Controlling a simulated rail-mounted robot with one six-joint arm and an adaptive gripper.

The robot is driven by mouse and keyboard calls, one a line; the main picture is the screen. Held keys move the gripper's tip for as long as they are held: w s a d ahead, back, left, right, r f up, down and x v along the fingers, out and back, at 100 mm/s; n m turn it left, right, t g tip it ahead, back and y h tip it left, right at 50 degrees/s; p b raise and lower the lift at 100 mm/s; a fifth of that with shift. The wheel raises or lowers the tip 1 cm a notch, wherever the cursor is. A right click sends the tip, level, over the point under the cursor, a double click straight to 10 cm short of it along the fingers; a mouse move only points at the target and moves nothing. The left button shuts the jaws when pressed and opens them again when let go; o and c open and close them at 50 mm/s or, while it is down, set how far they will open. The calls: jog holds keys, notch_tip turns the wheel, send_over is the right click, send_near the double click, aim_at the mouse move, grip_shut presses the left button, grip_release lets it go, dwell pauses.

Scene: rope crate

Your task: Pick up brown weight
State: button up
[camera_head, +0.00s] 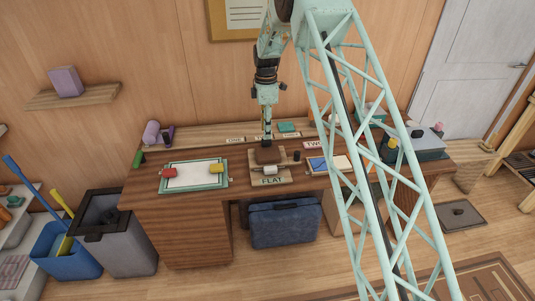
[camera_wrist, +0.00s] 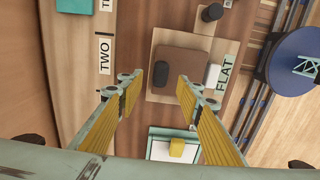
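The brown weight (camera_head: 269,156) is a flat block with rounded corners on a tan board labelled FLAT (camera_head: 284,176) at the middle of the desk. My gripper (camera_head: 267,141) points down just over the weight. In the wrist view my gripper (camera_wrist: 160,84) is open, with its two yellow-padded fingers apart and nothing between them. The exact height gap cannot be told.
A small white piece (camera_head: 269,170) lies at the weight's front edge, and a dark cylinder (camera_head: 296,156) stands to its right. A white panel with green edging (camera_head: 193,175) carries red and yellow pieces at left. A picture board (camera_head: 328,164) lies at right.

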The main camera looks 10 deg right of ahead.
aim_at(268, 150)
jog(key=shift+f, duration=0.4)
jog(key=shift+f, duration=0.1)
jog(key=shift+f+b, duration=0.45)
jog(key=shift+f, duration=2.05)
jog(key=shift+c, duration=0.9)
jog(key=c, duration=0.8)
jog(key=shift+c, duration=0.5)
jog(key=shift+r, duration=0.15)
